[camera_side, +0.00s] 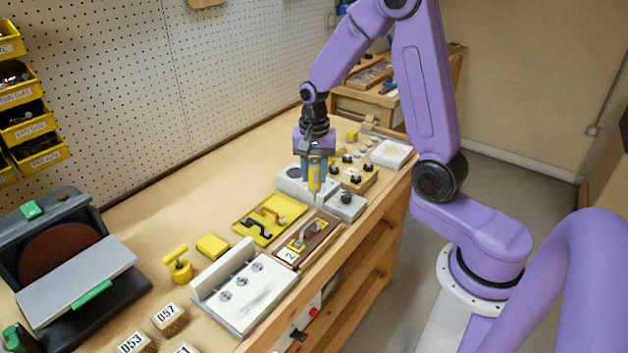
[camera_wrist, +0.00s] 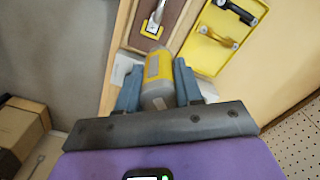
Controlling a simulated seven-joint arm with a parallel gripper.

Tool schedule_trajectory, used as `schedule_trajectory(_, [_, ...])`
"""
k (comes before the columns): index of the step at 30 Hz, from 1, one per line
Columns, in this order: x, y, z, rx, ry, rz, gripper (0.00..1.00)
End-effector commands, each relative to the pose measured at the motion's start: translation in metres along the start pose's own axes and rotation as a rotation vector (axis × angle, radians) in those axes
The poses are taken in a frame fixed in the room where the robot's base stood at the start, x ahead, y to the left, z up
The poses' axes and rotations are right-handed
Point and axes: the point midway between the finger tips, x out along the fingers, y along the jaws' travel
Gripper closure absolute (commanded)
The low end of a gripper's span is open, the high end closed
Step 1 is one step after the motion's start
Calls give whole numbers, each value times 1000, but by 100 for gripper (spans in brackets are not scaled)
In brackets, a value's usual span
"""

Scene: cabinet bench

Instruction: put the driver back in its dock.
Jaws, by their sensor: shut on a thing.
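The driver is a yellow and grey cylinder (camera_wrist: 157,72), held between the two blue-grey fingers of my gripper (camera_wrist: 157,86) in the wrist view. In the side view, my gripper (camera_side: 315,178) points down over the bench and the driver (camera_side: 314,184) shows yellow between its fingers, roughly upright. A pale grey block (camera_side: 291,186) with a dark round spot stands just behind and left of the driver. I cannot tell which is the dock. The driver's lower end is not clearly visible.
A wooden block with black knobs (camera_side: 360,179) stands to the right. A white fixture (camera_side: 240,300) is nearer. Bare bench lies along the pegboard (camera_side: 220,70).

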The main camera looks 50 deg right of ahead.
Motion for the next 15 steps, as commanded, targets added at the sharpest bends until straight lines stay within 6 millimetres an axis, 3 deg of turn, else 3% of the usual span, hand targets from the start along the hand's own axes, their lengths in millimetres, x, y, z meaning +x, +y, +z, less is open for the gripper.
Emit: schedule_trajectory(15, [-6, -53, -120, 3, 1, -1, 91])
